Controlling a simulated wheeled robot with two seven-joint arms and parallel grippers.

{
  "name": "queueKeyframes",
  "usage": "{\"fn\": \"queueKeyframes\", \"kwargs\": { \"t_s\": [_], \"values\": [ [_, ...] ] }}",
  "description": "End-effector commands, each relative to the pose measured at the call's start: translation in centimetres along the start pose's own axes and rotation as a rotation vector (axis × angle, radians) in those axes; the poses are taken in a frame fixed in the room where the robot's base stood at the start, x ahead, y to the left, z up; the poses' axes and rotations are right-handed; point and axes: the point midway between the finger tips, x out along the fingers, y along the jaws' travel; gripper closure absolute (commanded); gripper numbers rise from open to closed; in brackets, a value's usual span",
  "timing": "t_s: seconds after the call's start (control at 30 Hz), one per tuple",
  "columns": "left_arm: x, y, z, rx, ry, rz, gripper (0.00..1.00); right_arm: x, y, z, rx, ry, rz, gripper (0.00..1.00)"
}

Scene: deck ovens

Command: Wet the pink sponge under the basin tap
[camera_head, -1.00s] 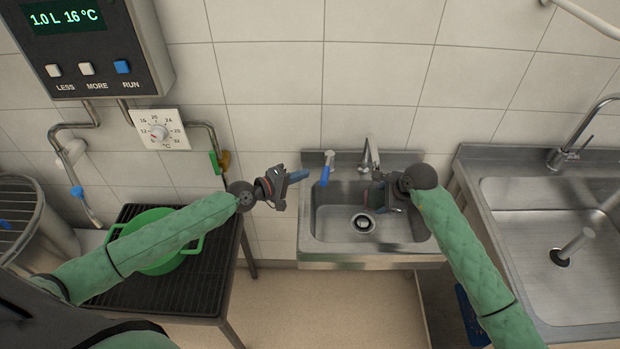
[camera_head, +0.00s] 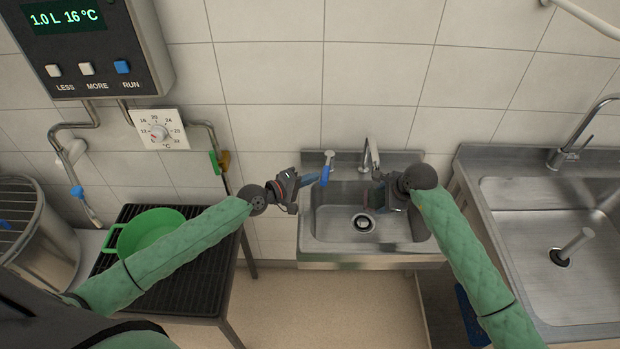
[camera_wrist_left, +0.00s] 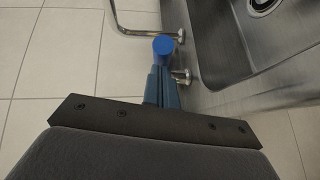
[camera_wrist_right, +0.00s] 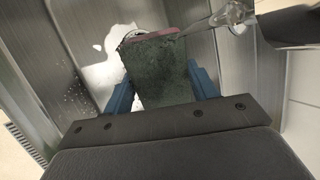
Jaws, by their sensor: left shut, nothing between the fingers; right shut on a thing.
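The pink sponge (camera_wrist_right: 158,68) is between the fingers of my right gripper (camera_wrist_right: 162,88). In the right wrist view its dark green face fills the gap and a thin pink edge shows at the top. In the head view my right gripper (camera_head: 379,196) is over the basin (camera_head: 335,225), just below the tap (camera_head: 372,155). The blue end (camera_wrist_left: 163,45) sits just beyond the fingertips in the left wrist view; contact is unclear.
A green pot (camera_head: 150,232) stands on a black slatted stand (camera_head: 185,290) at the left. A larger steel sink (camera_head: 540,290) is at the right. A control box (camera_head: 95,50) and a dial (camera_head: 160,130) hang on the tiled wall. Floor is clear between stand and basin.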

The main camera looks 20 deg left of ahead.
Motion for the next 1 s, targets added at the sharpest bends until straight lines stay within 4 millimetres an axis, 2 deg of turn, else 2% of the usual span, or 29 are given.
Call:
{"fn": "queueKeyframes", "kwargs": {
  "t_s": [0.4, 0.8, 1.0],
  "values": [
    [1.5, 0.5, 2.2, -0.003, 0.000, 0.001, 1.00, 0.0, 0.0, 0.0, 0.000, 0.000, 0.000, 0.61],
    [1.5, 0.5, 2.3, -0.003, -0.003, 0.001, 1.00, 0.0, 0.0, 0.0, 0.000, 0.000, 0.000, 0.61],
    [0.5, 0.4, 1.5, -0.001, -0.002, -0.001, 1.00, 0.0, 0.0, 0.0, 0.000, 0.000, 0.000, 0.61]
  ]
}}
